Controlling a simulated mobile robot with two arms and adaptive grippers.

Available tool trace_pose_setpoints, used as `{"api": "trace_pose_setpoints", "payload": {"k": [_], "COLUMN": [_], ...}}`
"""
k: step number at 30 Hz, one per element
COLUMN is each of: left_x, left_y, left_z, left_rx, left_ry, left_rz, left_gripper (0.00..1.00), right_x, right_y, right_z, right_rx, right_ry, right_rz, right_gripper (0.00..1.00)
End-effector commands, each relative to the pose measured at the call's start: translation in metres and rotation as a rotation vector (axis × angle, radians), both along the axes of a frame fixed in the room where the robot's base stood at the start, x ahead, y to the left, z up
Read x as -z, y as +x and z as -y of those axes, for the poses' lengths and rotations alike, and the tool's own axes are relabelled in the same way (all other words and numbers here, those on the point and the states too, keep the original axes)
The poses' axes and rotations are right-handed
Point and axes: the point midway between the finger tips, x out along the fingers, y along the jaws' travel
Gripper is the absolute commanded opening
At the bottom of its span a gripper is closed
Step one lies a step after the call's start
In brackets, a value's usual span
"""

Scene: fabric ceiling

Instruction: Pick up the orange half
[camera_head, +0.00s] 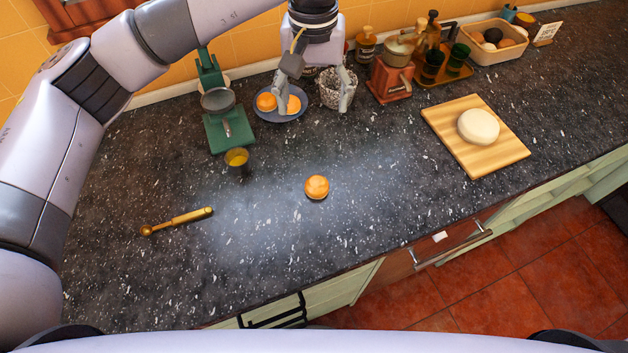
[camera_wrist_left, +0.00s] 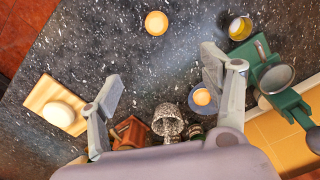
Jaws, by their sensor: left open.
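An orange half (camera_head: 317,187) lies alone on the dark speckled counter near the middle. It also shows at the top of the left wrist view (camera_wrist_left: 156,23). My left gripper (camera_head: 313,102) is open and empty, behind and apart from this half, above the back of the counter. Its two fingers (camera_wrist_left: 162,68) are spread wide in the left wrist view. A blue plate (camera_head: 271,118) near the gripper holds two orange pieces, one at its left (camera_head: 266,102) and one partly hidden by a finger (camera_head: 294,104). My right gripper is not in view.
A green scale-like device (camera_head: 231,130), a small yellow cup (camera_head: 237,157) and a brass-coloured tool (camera_head: 178,221) are at the left. A speckled pot (camera_head: 337,92), red grinder (camera_head: 389,82) and bottles stand behind. A cutting board (camera_head: 494,158) with a pale round is right. Counter around the lone half is clear.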

Motion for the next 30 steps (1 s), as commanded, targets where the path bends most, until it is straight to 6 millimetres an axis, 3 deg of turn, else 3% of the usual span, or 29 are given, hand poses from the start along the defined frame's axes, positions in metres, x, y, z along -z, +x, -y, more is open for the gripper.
{"api": "trace_pose_setpoints", "payload": {"k": [10, 21, 26, 30], "left_x": [0.038, 0.087, 0.097, 0.12], "left_y": [0.0, 0.0, 0.0, -0.002], "left_z": [0.0, 0.0, 0.0, 0.001], "left_rx": [0.0, 0.0, 0.0, 0.001], "left_ry": [0.0, -0.001, 0.0, -0.001], "left_rz": [0.001, 0.001, -0.001, -0.005], "left_gripper": [0.72, 0.72, 0.72, 0.72], "right_x": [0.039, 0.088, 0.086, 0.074], "right_y": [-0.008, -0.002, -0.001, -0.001], "right_z": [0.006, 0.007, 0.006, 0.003], "right_rx": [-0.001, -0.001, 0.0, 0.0], "right_ry": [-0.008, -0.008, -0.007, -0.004], "right_rz": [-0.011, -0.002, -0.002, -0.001], "right_gripper": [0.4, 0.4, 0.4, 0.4]}}
